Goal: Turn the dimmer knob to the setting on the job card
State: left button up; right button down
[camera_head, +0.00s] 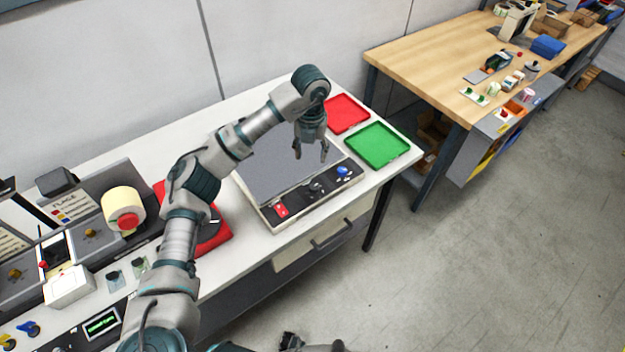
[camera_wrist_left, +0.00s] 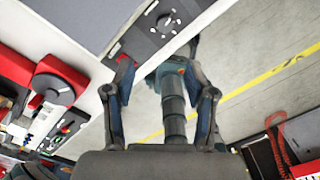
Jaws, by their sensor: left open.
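The dimmer knob (camera_head: 316,187) is a dark round knob on the front strip of a flat grey-topped box (camera_head: 268,165). In the left wrist view the knob (camera_wrist_left: 165,22) sits inside a ring of pale marks; its exact setting is too small to read. My left gripper (camera_head: 311,152) is open and empty, pointing down above the box near its front strip, apart from the knob. Its two spread fingers also show in the left wrist view (camera_wrist_left: 158,68). What seems to be my right gripper (camera_head: 291,341) is at the bottom edge, mostly cut off. No job card is readable.
A red tray (camera_head: 345,113) and a green tray (camera_head: 378,145) lie behind and right. A label machine (camera_head: 80,235) stands left. A wooden bench (camera_head: 430,60) is farther off.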

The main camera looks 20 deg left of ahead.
pick_arm(q)
send_over(313, 185)
jog(key=d, duration=0.1)
jog(key=f, duration=0.9)
jog(key=shift+w+f, duration=0.2)
jog(key=f, duration=0.3)
jog(key=a+f, duration=0.1)
jog(key=shift+s+f, duration=0.25)
jog(key=shift+f, duration=0.15)
jog(key=shift+w+a+f, duration=0.15)
jog(key=shift+f, duration=0.25)
jog(key=shift+d, duration=0.3)
jog(key=shift+d+r, duration=0.1)
jog(key=shift+d, duration=0.15)
jog(key=c, duration=1)
jog(key=shift+a, duration=0.35)
grip_shut()
